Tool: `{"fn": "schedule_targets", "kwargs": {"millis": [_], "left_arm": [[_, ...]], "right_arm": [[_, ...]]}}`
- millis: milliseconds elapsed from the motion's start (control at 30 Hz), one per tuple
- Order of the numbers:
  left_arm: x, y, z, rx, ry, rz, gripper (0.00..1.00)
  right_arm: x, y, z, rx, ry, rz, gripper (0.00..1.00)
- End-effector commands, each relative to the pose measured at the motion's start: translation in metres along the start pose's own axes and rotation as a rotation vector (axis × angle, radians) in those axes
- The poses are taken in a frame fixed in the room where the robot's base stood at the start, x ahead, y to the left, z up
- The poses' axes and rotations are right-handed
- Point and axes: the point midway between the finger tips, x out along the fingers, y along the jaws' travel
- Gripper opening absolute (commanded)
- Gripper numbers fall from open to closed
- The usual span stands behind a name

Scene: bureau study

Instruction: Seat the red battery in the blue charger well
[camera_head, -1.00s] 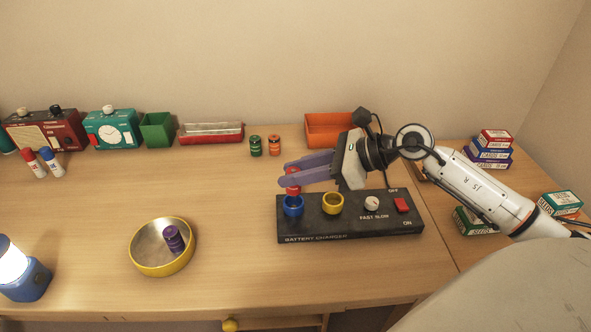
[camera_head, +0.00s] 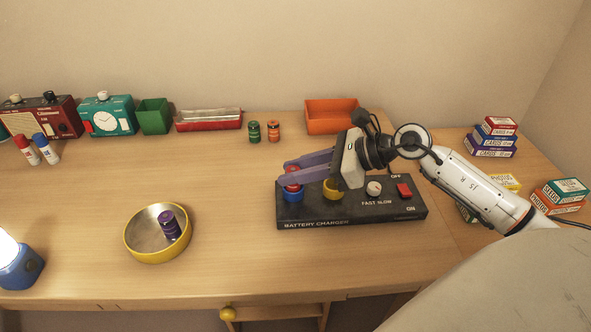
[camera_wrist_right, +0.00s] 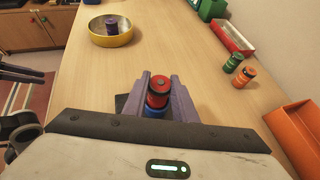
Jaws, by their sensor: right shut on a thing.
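The red battery (camera_head: 292,183) is upright between the fingers of my right gripper (camera_head: 294,175), which is shut on it. It also shows between the fingers in the right wrist view (camera_wrist_right: 157,92). The blue charger well (camera_head: 293,196) is directly below the battery, at the left end of the black battery charger (camera_head: 330,213). In the right wrist view a bit of the blue well's rim (camera_wrist_right: 155,112) shows under the battery. The battery's lower end is at the well; how deep it sits is hidden by the fingers.
A yellow well (camera_head: 333,189), a white knob (camera_head: 374,189) and a red switch (camera_head: 404,190) are on the charger. A yellow bowl (camera_head: 134,248) holds a purple battery (camera_head: 169,225). Green (camera_head: 254,132) and orange (camera_head: 273,131) batteries stand behind.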

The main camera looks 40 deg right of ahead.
Motion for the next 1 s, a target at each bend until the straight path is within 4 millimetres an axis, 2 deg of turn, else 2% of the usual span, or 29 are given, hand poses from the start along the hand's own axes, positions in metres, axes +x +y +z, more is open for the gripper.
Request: {"fn": "schedule_targets", "kwargs": {"millis": [1000], "left_arm": [[0.0030,-0.0008,0.0052,-0.001,-0.005,-0.001,0.24]], "right_arm": [[-0.0002,-0.0001,0.0001,0.000,-0.001,0.000,0.00]]}}
